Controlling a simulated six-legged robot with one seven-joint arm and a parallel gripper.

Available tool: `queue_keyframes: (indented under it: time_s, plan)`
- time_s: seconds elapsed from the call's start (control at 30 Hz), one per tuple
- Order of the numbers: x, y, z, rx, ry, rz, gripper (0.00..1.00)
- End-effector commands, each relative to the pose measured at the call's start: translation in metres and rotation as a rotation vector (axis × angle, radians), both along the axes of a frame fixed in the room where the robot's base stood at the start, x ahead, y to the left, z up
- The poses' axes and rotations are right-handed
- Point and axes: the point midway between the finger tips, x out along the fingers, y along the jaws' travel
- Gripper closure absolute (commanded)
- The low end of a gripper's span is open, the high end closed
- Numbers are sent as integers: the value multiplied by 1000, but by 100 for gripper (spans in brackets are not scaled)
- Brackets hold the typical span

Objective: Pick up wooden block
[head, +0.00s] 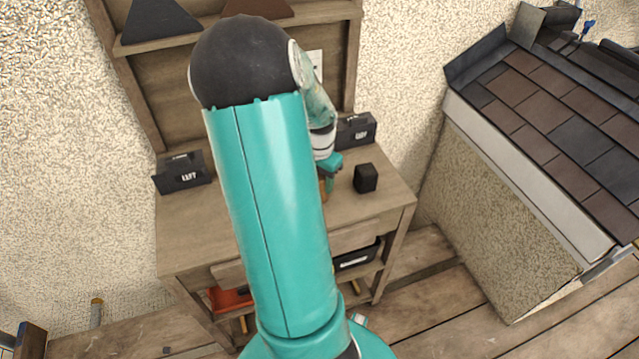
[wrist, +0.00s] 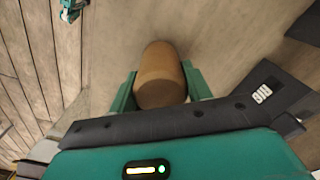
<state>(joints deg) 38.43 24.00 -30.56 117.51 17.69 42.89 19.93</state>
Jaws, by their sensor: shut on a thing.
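The wooden block (wrist: 160,68) is brown and rounded, and stands between the two green fingers of my gripper (wrist: 159,74) in the wrist view. The fingers are shut on its sides. In the head view my gripper (head: 329,168) is low over the workbench (head: 190,232), right of my large teal arm link. Only a small brown part of the block (head: 323,188) shows there; my arm hides the rest. I cannot tell whether the block touches the bench top.
A small black block (head: 366,178) stands right of my gripper. Black labelled holders stand at the bench's back left (head: 181,173) and back right (head: 356,130). A shelf (head: 225,22) with dark triangular tiles is above. A tiled roof section (head: 560,105) stands at right.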

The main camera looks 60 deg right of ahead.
Motion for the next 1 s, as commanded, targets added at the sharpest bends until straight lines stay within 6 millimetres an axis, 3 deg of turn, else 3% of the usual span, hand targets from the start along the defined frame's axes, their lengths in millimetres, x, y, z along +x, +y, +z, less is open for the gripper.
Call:
queue_keyframes:
  time_s: [0.23, 0.4, 0.7, 1.0]
  plan:
    - [1, 0, 11, -1, -2, 1, 78]
    - [-1, -2, 36, -4, -3, -1, 78]
    - [-44, -33, 96, -5, -2, -5, 78]
    - [-99, -73, 122, -2, 0, -4, 78]
